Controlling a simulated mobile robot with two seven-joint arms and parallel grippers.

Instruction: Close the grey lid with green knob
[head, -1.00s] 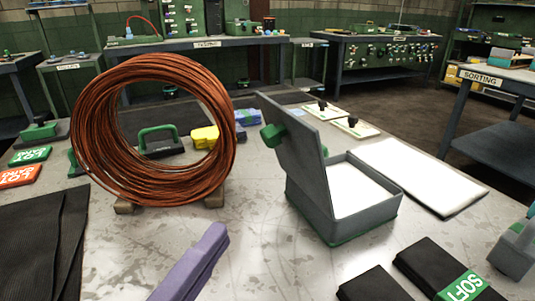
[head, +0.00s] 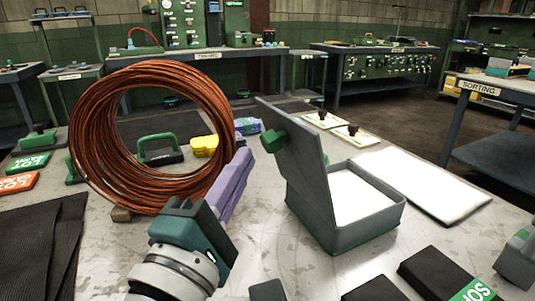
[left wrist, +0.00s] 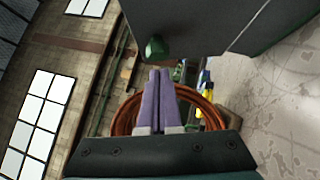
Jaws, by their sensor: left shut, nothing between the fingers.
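The grey lid (head: 300,165) stands open, nearly upright and tilted back to the left, on a grey box (head: 370,228) with a white inside. Its green knob (head: 273,138) is on the lid's left-facing outer side. My left gripper (head: 243,158), with purple fingers, is shut and empty. It is left of the lid, near the knob and apart from it in the head view. In the left wrist view the fingers (left wrist: 158,74) point toward the green knob (left wrist: 155,47), with the dark lid (left wrist: 215,22) above.
A large copper wire coil (head: 88,150) stands upright just left of my left gripper. A white board (head: 430,185) lies right of the box. Black packs (head: 435,272) lie at the front right. Bare table shows between my left gripper and the box.

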